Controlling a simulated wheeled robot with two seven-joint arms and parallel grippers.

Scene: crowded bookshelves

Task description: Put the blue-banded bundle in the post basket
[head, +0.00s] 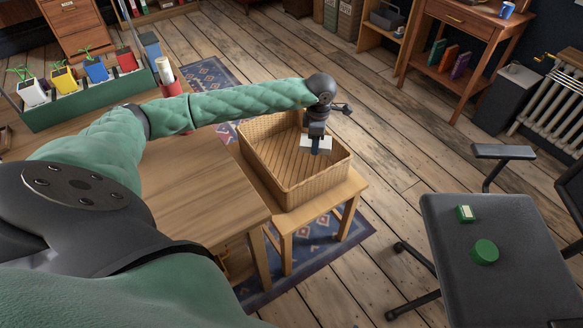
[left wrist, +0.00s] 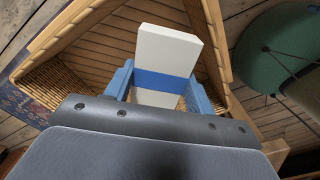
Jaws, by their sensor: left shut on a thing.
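The blue-banded bundle (left wrist: 168,52) is a white block with a blue band around its middle. My left gripper (left wrist: 164,88) is shut on it, with a blue finger on each side at the band. In the head view the bundle (head: 309,142) shows as a white piece under my left gripper (head: 318,147), over the inside of the wicker basket (head: 269,184). The basket stands on a small wooden stool and looks otherwise empty. I cannot tell whether the bundle touches its floor. My right gripper is not in view.
The wooden table (head: 190,185) stands left of the basket. A green planter box (head: 95,101) with several coloured pots is at its back. A dark chair (head: 490,255) with two green items is at right. Open plank floor lies between.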

